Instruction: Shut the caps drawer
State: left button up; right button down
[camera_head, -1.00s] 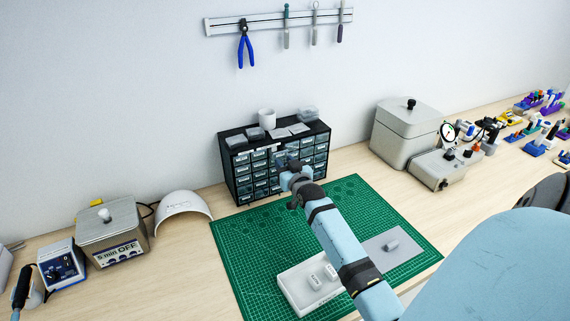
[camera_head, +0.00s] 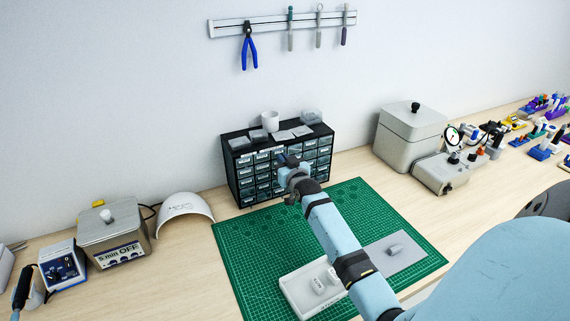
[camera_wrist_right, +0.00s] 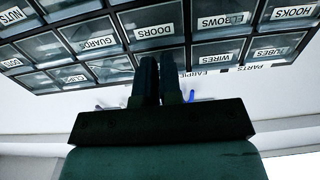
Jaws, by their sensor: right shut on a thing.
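The dark parts cabinet (camera_head: 241,188) stands against the wall at the back of the green mat, with rows of small labelled drawers. My right gripper (camera_head: 284,160) is at its upper front, near the middle of the top row. No drawer visibly sticks out. My left gripper is out of view.
A cup (camera_head: 270,120) and small trays stand on the cabinet. The green mat (camera_head: 245,235) carries a white block (camera_head: 297,292) and a grey plate (camera_head: 408,252) under my right arm. A white dome (camera_head: 185,213) is left, a grey lidded box (camera_head: 408,137) right.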

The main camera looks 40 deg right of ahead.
jog(key=c, duration=1.3)
grip_release()
jog(key=b+v, duration=0.2)
jog(key=v, duration=1.2)
jog(key=shift+r, duration=0.1)
jog(key=shift+w, duration=0.1)
